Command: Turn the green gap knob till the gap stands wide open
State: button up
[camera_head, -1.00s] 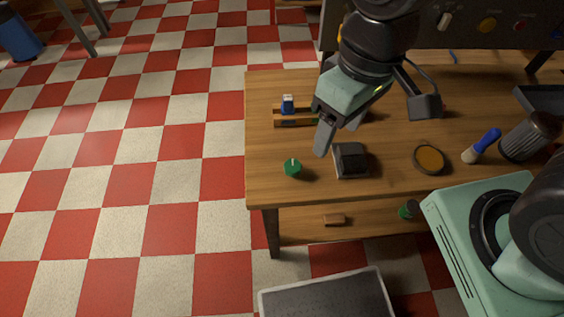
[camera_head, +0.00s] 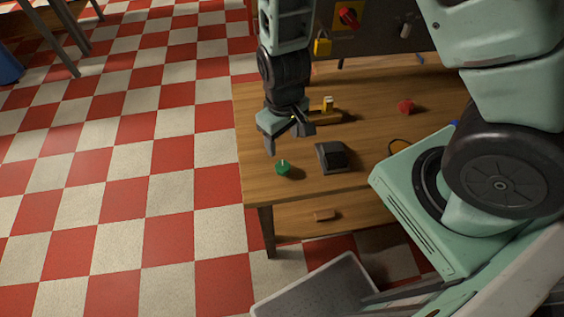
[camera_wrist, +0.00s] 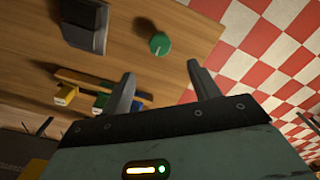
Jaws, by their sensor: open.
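The green gap knob (camera_head: 283,168) sits on the wooden table near its front left corner, with a pale pointer mark on top. It also shows in the wrist view (camera_wrist: 160,44), beyond the fingertips and roughly in line with the space between them. My gripper (camera_head: 284,143) hangs above and behind the knob in the head view, apart from it. In the wrist view its two fingers (camera_wrist: 160,75) are spread with nothing between them. Whatever gap the knob sets cannot be made out in these frames.
A dark block-shaped device (camera_head: 331,158) stands just right of the knob. A wooden rack with coloured pieces (camera_wrist: 80,90) is close to my left finger in the wrist view. A red knob (camera_head: 405,106) lies farther back. A grey tray (camera_head: 318,290) is below the table front.

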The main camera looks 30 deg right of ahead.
aim_at(283, 166)
notch_tip(283, 166, down, 11)
jog(key=shift+f+p, duration=0.2)
jog(key=shift+p, duration=0.65)
jog(key=c, duration=1)
